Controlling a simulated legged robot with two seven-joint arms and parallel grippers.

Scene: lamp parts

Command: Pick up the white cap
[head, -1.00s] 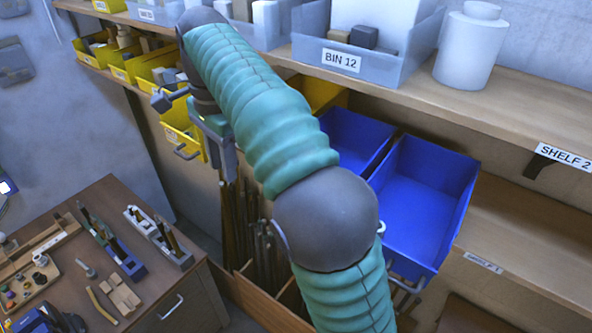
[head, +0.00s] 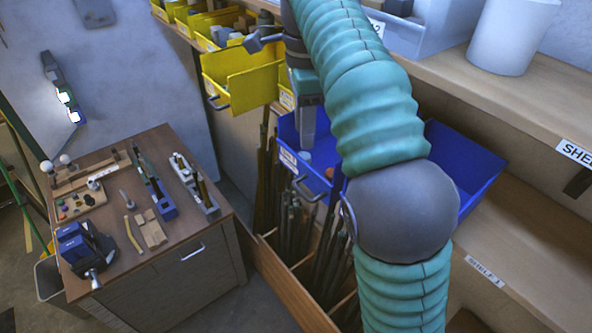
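My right arm crosses the view in a green sleeve, and its gripper (head: 307,125) hangs at the far end, pointing down over a blue bin (head: 286,160). One grey finger shows with its tip at or just above the bin; the other is not clearly seen, so I cannot tell whether it is open or shut. A small pale piece (head: 304,156) lies in the bin by the fingertip; it may be the white cap, but it is too small to tell. A small reddish piece (head: 329,172) is also there. My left gripper is not in view.
Another blue bin (head: 470,165) stands to the right, partly behind my arm. Yellow bins (head: 240,80) line the shelf at upper left. A white container (head: 512,35) stands on the upper shelf. A workbench (head: 120,260) with tools and a blue vise (head: 80,250) is at left.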

